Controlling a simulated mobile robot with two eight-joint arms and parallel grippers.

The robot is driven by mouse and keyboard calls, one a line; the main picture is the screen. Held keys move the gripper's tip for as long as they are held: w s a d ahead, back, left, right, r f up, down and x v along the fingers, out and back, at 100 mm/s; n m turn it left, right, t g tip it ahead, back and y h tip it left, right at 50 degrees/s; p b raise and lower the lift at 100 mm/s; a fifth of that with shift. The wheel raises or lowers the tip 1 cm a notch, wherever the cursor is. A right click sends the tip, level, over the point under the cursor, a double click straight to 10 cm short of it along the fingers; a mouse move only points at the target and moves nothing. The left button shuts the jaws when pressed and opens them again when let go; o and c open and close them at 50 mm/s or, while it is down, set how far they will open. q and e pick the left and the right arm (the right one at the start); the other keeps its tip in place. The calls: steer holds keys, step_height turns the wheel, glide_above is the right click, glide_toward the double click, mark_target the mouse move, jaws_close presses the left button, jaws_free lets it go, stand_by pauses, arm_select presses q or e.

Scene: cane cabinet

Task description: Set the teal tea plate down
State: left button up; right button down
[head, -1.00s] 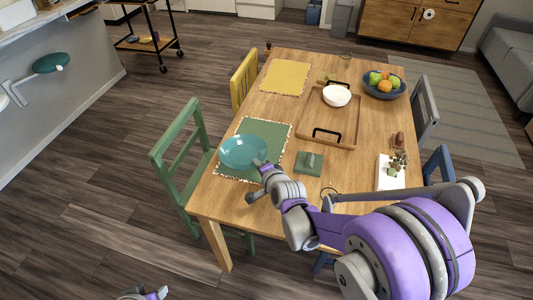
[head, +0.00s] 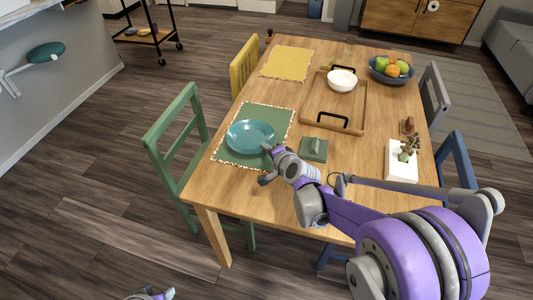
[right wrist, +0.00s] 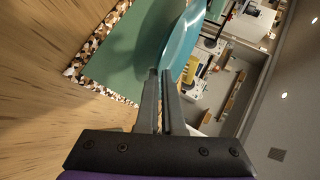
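The teal tea plate (head: 250,135) is over the green placemat (head: 233,154) at the near left of the table. My right gripper (head: 267,165) is at the plate's near right rim. In the right wrist view, the fingers (right wrist: 164,78) are close together with the plate's rim (right wrist: 180,45) at their tips, and appear shut on it. Whether the plate's underside touches the placemat (right wrist: 135,50) cannot be told. Part of my left gripper (head: 150,294) shows at the bottom edge; its fingers are too cut off to read.
A green coaster-like block (head: 314,149) lies right of the placemat. Beyond it are a wooden tray (head: 315,105) with a white bowl (head: 342,80) and a blue fruit bowl (head: 391,70). A white board with a plant (head: 400,169) is at right. A green chair (head: 178,140) stands left.

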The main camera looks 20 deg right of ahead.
step_height(320, 180, down, 2)
steer(key=shift+f, duration=0.15)
steer(key=c, duration=1.3)
jaws_free()
